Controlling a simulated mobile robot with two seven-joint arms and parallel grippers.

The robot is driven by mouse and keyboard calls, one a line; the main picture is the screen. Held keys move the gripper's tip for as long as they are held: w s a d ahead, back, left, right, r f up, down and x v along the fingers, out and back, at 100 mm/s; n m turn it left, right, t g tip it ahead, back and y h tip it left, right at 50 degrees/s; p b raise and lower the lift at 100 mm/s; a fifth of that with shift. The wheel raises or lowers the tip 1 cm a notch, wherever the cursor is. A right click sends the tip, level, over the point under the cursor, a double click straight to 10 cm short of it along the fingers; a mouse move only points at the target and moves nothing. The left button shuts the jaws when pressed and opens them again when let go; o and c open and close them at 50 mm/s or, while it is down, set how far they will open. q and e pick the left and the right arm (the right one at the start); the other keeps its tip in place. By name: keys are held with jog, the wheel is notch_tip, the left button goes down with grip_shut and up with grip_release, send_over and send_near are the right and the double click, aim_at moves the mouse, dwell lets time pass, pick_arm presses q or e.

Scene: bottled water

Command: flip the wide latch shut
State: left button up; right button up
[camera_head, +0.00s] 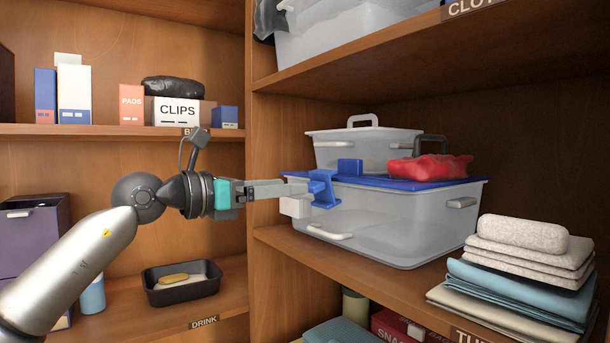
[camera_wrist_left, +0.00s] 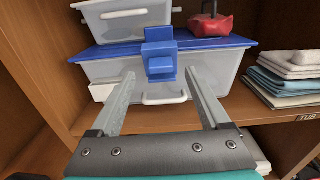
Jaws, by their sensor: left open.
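The wide latch (camera_head: 323,190) is blue and sits at the front edge of the blue lid (camera_head: 400,183) on a large clear box (camera_head: 385,230). In the left wrist view the latch (camera_wrist_left: 160,66) is near the middle, and it sticks out from the box front. Whether it is fastened cannot be told. My left gripper (camera_head: 305,188) is open, its fingers pointing at the latch. In the left wrist view its fingertips (camera_wrist_left: 159,82) are spread on either side of and below the latch, with nothing held. In the head view they overlap the latch's left side; contact is unclear.
On the lid stand a smaller clear bin (camera_head: 362,148) and a red bag (camera_head: 430,167). Folded cloths (camera_head: 520,260) lie to the right on the same shelf. A wooden upright (camera_head: 262,175) stands left of the box, and another shelf is overhead.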

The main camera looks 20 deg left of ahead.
aim_at(311, 184)
pick_arm(q)
jog(key=shift+p+x, duration=0.65)
jog(key=shift+x, duration=2.1)
jog(key=shift+c, duration=0.2)
grip_shut()
